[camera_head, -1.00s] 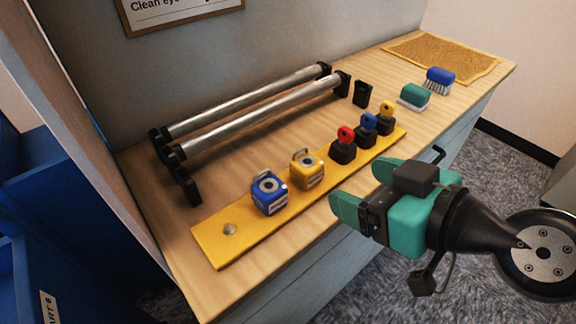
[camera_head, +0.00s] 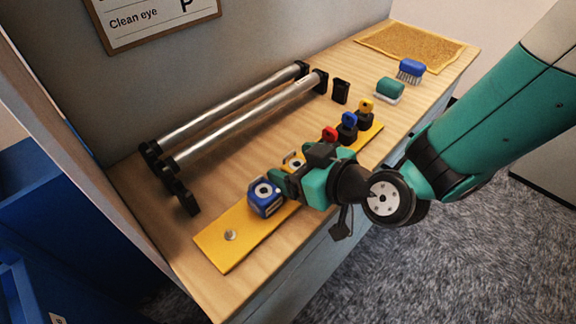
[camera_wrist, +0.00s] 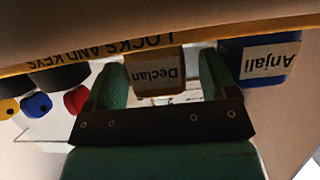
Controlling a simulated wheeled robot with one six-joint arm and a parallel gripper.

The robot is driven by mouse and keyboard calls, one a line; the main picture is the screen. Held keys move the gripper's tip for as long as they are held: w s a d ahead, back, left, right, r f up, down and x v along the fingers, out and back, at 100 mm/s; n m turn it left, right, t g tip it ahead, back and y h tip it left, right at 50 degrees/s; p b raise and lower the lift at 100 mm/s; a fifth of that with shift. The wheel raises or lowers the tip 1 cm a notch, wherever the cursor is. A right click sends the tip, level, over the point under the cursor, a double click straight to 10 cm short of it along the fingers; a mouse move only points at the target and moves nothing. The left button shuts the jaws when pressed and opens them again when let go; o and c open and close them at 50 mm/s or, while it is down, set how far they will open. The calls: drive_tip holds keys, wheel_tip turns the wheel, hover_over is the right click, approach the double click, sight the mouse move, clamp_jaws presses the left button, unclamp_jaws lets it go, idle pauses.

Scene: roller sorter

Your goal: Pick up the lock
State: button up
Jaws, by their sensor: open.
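A yellow lock (camera_head: 291,161) labelled "Declan" stands on the yellow board (camera_head: 218,247), partly hidden by my gripper in the head view. A blue lock (camera_head: 263,202) labelled "Anjali" stands to its left. My gripper (camera_head: 287,174) is open at the front of the yellow lock. In the wrist view the yellow lock (camera_wrist: 157,72) shows between the two green fingers of my gripper (camera_wrist: 160,88), and the blue lock (camera_wrist: 265,62) is just outside the right finger. I cannot tell whether the fingers touch the yellow lock.
Red (camera_head: 329,134), blue (camera_head: 348,120) and yellow (camera_head: 366,106) keys in black holders stand farther along the board. Two metal rollers (camera_head: 235,110) lie behind. A green brush (camera_head: 389,89), a blue brush (camera_head: 411,69) and a yellow mat (camera_head: 410,45) are at the far end.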

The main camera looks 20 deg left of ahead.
drive_tip(key=c, duration=1.1)
drive_tip(key=shift+o, duration=0.2)
drive_tip(key=shift+r, duration=0.15)
wheel_tip(320, 180, up, 24)
drive_tip(key=p, duration=0.4)
drive_tip(key=shift+r+p, duration=0.15)
drive_tip(key=shift+p, duration=0.25)
